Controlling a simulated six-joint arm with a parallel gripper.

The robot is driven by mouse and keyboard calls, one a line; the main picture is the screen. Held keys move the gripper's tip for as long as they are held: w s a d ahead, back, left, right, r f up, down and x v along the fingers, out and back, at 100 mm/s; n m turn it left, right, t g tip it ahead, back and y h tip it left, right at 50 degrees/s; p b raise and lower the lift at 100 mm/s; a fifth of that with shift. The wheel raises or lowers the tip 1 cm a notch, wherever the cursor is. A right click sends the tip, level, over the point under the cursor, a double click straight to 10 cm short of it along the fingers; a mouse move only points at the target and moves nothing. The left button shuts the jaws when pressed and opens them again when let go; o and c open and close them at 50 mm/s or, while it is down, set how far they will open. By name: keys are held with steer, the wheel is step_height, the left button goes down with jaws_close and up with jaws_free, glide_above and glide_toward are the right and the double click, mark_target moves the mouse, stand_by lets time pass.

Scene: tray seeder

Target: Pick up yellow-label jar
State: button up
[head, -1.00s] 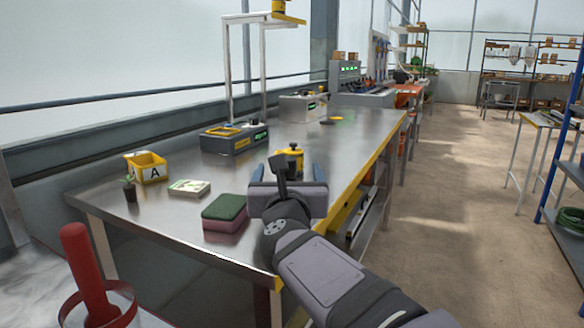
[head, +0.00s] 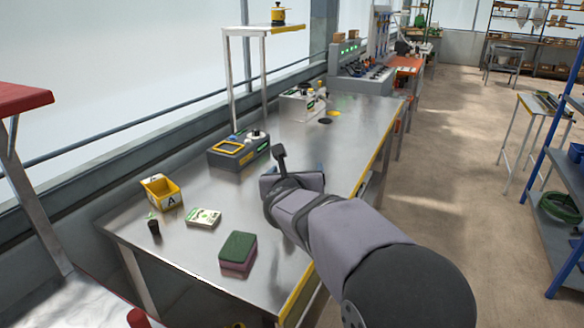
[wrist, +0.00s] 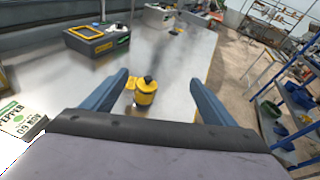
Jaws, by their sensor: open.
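The yellow jar (wrist: 146,93) with a black lid stands upright on the metal bench, seen in the wrist view ahead of my gripper (wrist: 159,78) and between the lines of its two blue-grey fingers. The fingers are wide apart with nothing held, and the jar appears clear of both. In the head view my gripper (head: 294,174) is over the bench and hides the jar. Another yellow pot with a black top (head: 278,15) stands on the raised shelf at the back.
On the metal bench (head: 190,254) lie a green-and-pink sponge (head: 238,251), a seed packet (head: 204,218), a small potted seedling (head: 154,227) and a yellow bin marked A (head: 160,191). A grey device (head: 238,149) stands behind. The bench right of my gripper looks clear.

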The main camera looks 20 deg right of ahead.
steer(key=w+f+g+p, duration=0.1)
steer(key=f+g+p, duration=0.1)
steer(key=p, duration=0.4)
steer(key=w+d+f+m+g+p, duration=0.1)
steer(key=f+p, duration=0.1)
steer(key=p, duration=0.4)
steer(key=w+d+f+m+g+y+p, duration=0.1)
steer(key=f+g+p, duration=0.1)
steer(key=p, duration=0.4)
steer(key=shift+d+g, duration=0.25)
steer(key=shift+g, duration=0.05)
steer(key=w+a+y, duration=0.1)
steer(key=w+a+n, duration=0.1)
steer(key=a, duration=0.1)
steer(key=shift+w+r+y, duration=0.1)
steer(key=shift+r+y, duration=0.3)
steer(key=shift+w+p+x, duration=0.2)
steer(key=shift+p+x, duration=0.85)
steer(key=shift+x, duration=2.55)
steer(key=shift+r, duration=0.2)
